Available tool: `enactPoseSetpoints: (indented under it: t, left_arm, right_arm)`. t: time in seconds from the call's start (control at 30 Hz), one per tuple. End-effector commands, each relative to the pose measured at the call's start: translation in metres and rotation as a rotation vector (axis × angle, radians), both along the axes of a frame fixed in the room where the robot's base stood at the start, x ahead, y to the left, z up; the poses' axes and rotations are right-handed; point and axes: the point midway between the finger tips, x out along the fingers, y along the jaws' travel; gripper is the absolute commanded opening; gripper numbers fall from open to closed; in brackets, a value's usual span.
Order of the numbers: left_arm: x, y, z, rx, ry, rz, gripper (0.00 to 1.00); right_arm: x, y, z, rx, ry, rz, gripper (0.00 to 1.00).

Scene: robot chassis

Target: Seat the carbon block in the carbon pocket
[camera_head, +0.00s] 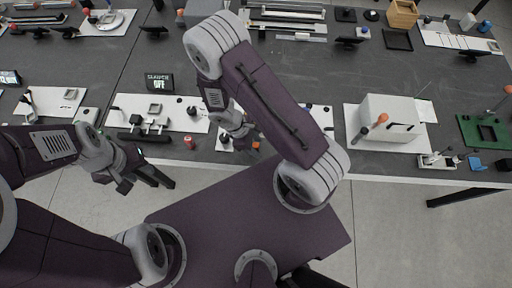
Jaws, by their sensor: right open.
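My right gripper (250,143) is open, low over a white board (318,120) at the table's front edge, beside small dark parts (225,137). My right arm covers much of that board. My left gripper (123,184) hangs in front of the table's front edge, over the floor, apart from the things on the table; its jaw opening cannot be made out. I cannot tell which small dark part is the carbon block, and I cannot make out the carbon pocket; either may be hidden behind my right arm.
A board with a grey fixture (157,124) lies left of my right gripper, near a small sign (159,83). A red cylinder (188,141) stands at the front edge. A large white box (388,122) and a green plate (484,132) are right.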

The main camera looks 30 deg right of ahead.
Motion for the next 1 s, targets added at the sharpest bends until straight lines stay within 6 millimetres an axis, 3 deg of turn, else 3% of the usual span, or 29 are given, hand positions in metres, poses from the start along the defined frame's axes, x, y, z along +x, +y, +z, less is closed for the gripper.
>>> enactPoseSetpoints:
  t: [0.27,0.4,0.43,0.77,1.0]
  left_arm:
    - [0.0,0.0,-0.001,0.0,0.0,0.0,0.36]
    - [0.0,0.0,-0.001,0.0,0.0,0.0,0.36]
    - [0.0,0.0,-0.001,0.0,0.0,0.0,0.36]
    - [0.0,0.0,0.0,0.0,0.0,0.0,0.36]
    - [0.0,0.0,0.013,0.0,0.0,0.0,0.36]
  right_arm:
    - [-0.001,-0.001,-0.005,0.002,-0.001,0.0,0.45]
    - [-0.001,-0.001,-0.005,0.002,-0.001,0.0,0.06]
    - [-0.001,-0.001,-0.005,0.002,-0.001,0.0,0.0]
    - [-0.001,-0.001,-0.004,0.002,-0.001,0.0,0.0]
    - [0.001,-0.001,0.01,0.002,-0.001,0.0,0.0]
